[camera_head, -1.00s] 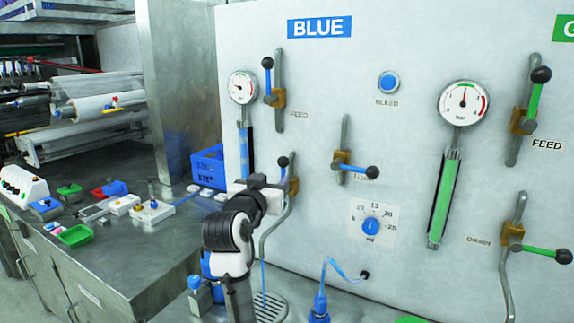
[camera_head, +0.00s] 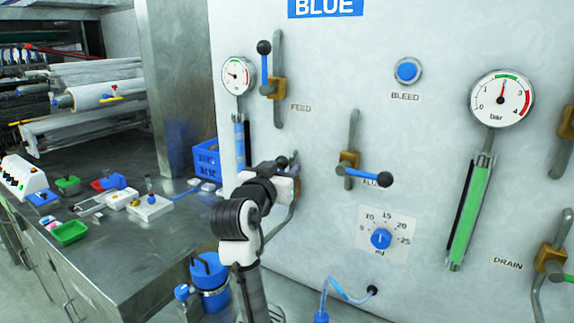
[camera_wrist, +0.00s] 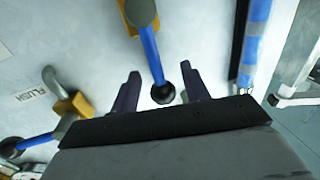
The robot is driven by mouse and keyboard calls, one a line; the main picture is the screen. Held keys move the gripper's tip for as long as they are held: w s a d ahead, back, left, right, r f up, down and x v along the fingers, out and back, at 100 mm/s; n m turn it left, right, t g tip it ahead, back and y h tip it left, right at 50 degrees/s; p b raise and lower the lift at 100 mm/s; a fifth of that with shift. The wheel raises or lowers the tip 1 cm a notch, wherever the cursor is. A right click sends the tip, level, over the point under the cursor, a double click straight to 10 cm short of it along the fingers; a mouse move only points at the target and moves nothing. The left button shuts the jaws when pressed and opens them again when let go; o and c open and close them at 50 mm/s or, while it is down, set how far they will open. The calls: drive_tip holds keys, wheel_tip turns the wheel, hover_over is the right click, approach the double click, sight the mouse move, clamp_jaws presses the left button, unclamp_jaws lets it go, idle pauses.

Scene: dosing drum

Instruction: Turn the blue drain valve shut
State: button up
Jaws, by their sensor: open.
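The blue drain valve (camera_head: 282,161) is on the white panel below the blue feed valve. Its dark knob shows just above my gripper (camera_head: 288,175), which hides most of its handle and body in the head view. In the wrist view its blue handle (camera_wrist: 151,50) runs from the brass body to a black knob (camera_wrist: 163,92). On the panel the handle points up, roughly along its pipe. My gripper (camera_wrist: 160,72) is open, with one dark finger on each side of the handle and knob. Gaps show on both sides; no contact is visible.
The blue feed valve (camera_head: 265,72) is above, its handle up. The blue flush valve (camera_head: 368,174) is to the right, its handle sideways; it also shows in the wrist view (camera_wrist: 35,140). A blue sight tube (camera_wrist: 256,40) is close beside. A steel bench (camera_head: 120,250) stands left.

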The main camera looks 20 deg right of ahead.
drive_tip(key=shift+w+d, duration=0.2)
drive_tip(key=shift+w, duration=0.05)
clamp_jaws()
idle(0.3)
